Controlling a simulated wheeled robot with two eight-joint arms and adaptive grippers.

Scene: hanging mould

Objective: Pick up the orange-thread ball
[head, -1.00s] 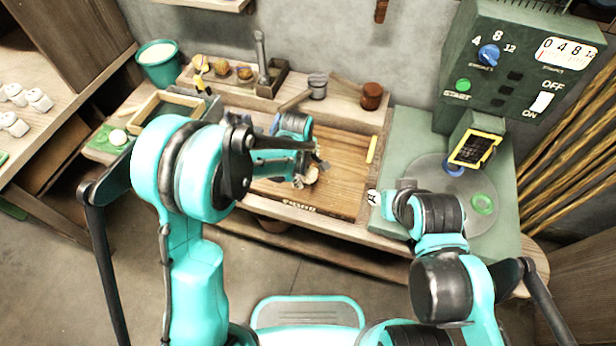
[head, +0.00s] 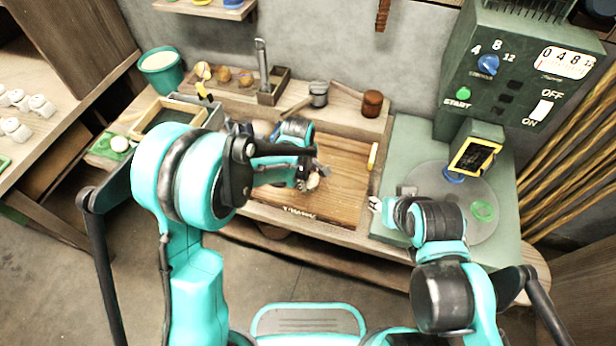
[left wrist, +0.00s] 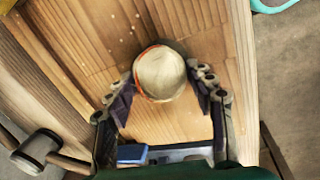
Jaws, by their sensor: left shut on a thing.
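The orange-thread ball (left wrist: 160,74) is pale and round, with an orange line along its upper left edge in the left wrist view. My left gripper (left wrist: 163,84) is shut on it, one finger on each side. In the head view the ball (head: 313,180) is a small pale shape, partly hidden by my left gripper (head: 310,178), over the wooden board (head: 343,190). I cannot tell whether the ball touches the board. My right gripper (head: 377,204) is small and partly hidden by its arm, near the front left of the green machine.
A wooden box holds several round yellow-brown items (head: 224,75) at the back. A grey mug (head: 318,93) and a brown jar (head: 372,103) stand behind the board. A teal bucket (head: 161,70) is at back left. The green machine (head: 500,85) with a round plate stands right.

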